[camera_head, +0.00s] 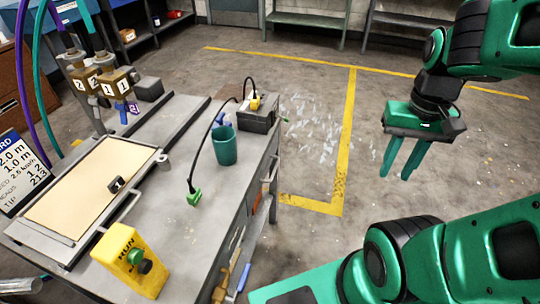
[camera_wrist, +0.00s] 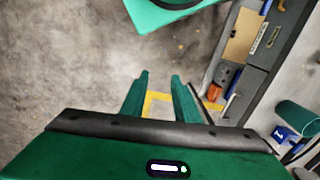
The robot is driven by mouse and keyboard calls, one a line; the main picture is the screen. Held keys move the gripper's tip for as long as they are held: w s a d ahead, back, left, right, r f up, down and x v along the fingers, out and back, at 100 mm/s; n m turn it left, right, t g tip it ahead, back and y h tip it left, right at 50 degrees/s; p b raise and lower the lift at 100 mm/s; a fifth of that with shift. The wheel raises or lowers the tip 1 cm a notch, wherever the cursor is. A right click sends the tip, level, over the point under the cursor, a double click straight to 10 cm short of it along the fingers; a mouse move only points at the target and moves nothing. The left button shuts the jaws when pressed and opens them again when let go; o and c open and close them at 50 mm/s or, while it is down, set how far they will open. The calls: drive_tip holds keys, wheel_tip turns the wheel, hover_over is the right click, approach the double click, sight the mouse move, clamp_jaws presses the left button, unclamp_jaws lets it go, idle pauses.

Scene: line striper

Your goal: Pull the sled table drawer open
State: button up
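The grey sled table (camera_head: 185,215) stands left of centre in the head view. Its right side, seen at a steep angle, carries bar handles, one of them a drawer handle (camera_head: 270,167). The drawer front looks flush with the side. In the wrist view the table's dark drawer front (camera_wrist: 257,82) shows at the right, with a small label plate above it. My gripper (camera_head: 395,176) hangs over open floor, well to the right of the table, fingers pointing down. Its two green fingers (camera_wrist: 160,92) are apart with nothing between them. It touches no handle.
A green cup (camera_head: 223,148), a dark box and a yellow RUN switch box (camera_head: 130,258) stand on the tabletop. Orange and blue-handled tools lie below the side's edge. The floor between table and gripper is clear, with yellow lines. Shelves stand far back.

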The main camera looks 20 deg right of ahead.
drive_tip(key=shift+w+d, duration=0.1)
drive_tip(key=shift+w, duration=0.05)
drive_tip(key=t+y, duration=0.1)
drive_tip(key=y, duration=0.1)
hover_over(275, 168)
drive_tip(key=s+d, duration=0.1)
drive_tip(key=d, duration=0.1)
drive_tip(key=s+d+f+x, duration=0.1)
drive_tip(key=d+x, duration=0.2)
drive_tip(key=x, duration=1)
drive_tip(key=shift+m, duration=0.4)
drive_tip(key=x, duration=0.9)
drive_tip(key=shift+w+a+f, duration=0.2)
drive_tip(key=shift+f, duration=0.1)
clamp_jaws()
